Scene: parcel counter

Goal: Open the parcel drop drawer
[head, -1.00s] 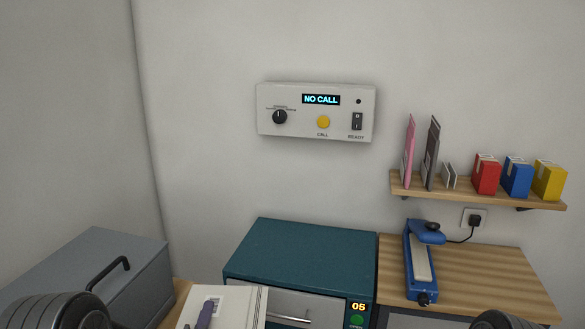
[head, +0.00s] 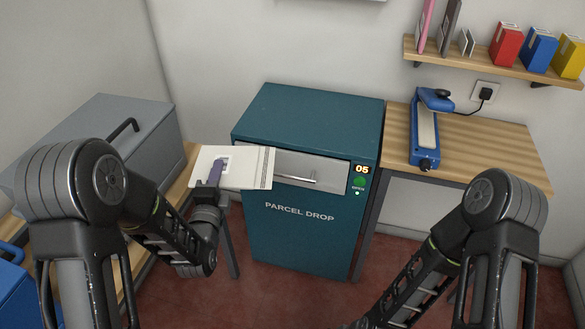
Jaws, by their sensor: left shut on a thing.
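The teal parcel drop cabinet (head: 300,240) stands against the back wall. Its grey drawer front (head: 290,172) near the top looks closed, flush with the cabinet. A silver bar handle (head: 297,180) runs across it. A display with "05" and a green button (head: 359,182) are at its right. My left gripper (head: 215,172) is shut on a flat white parcel (head: 243,165), held in front of the cabinet's left side. The parcel covers the left end of the drawer front. My right arm comes in at the lower right; its gripper is outside the picture.
A blue sealing device (head: 426,130) sits on the wooden table (head: 480,150) at the right. A shelf (head: 500,62) with several coloured boxes hangs above it. A grey lidded box (head: 100,140) is at the left. Red floor (head: 300,300) is bare before the cabinet.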

